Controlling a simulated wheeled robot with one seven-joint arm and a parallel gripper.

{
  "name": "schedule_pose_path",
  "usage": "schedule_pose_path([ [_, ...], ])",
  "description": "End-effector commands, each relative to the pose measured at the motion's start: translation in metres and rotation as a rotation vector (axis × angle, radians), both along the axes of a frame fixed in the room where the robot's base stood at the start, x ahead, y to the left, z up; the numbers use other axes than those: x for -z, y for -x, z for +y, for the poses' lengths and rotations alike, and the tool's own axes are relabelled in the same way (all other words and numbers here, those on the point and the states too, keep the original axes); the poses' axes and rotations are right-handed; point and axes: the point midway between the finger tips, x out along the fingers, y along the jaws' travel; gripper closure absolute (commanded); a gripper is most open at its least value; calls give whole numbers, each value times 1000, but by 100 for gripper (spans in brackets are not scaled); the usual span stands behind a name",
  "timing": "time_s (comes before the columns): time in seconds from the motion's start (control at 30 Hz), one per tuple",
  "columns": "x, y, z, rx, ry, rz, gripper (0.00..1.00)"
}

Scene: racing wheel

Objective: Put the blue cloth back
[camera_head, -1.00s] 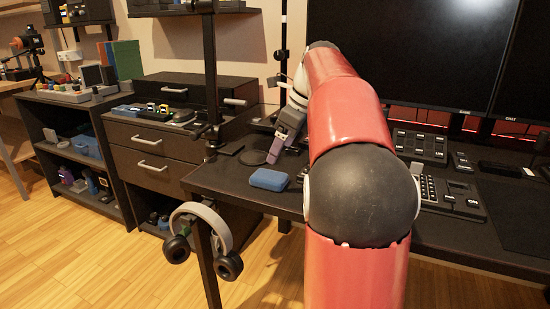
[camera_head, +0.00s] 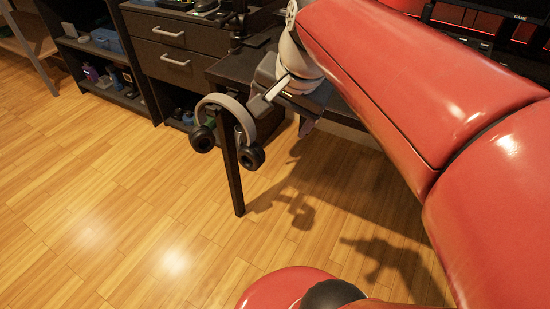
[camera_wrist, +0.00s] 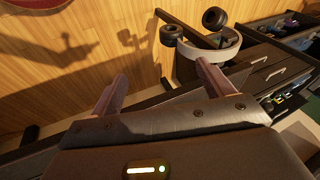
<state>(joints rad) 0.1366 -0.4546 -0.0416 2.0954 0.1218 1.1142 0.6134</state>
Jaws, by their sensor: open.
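I cannot see a blue cloth in either current view. The part of the desk where a blue folded-looking item lay earlier is now behind my arm or out of frame. My gripper (camera_wrist: 162,88) shows in the wrist view with its two fingers apart and nothing between them. It points past the desk edge toward the floor. In the head view my wrist is at the desk's front left corner, and the fingers are mostly hidden.
Grey headphones (camera_head: 234,103) hang by the desk corner, close to my wrist; they also show in the wrist view (camera_wrist: 226,45). A drawer cabinet (camera_head: 170,52) and a shelf with a blue bin (camera_head: 106,39) stand left. The wooden floor (camera_head: 120,200) is clear.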

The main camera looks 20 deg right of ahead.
Motion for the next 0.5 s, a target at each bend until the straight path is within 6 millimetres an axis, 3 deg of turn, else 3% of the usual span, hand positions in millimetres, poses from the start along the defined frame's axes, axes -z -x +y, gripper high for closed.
schedule_pose_path([
  [0.03, 17, 21, 12, -155, 81, -27, 20],
  [0.2, 64, 63, 28, -565, 317, -87, 20],
  [0.3, 79, 74, 32, -686, 388, -103, 20],
  [0.5, 84, 77, 32, -734, 417, -107, 20],
])
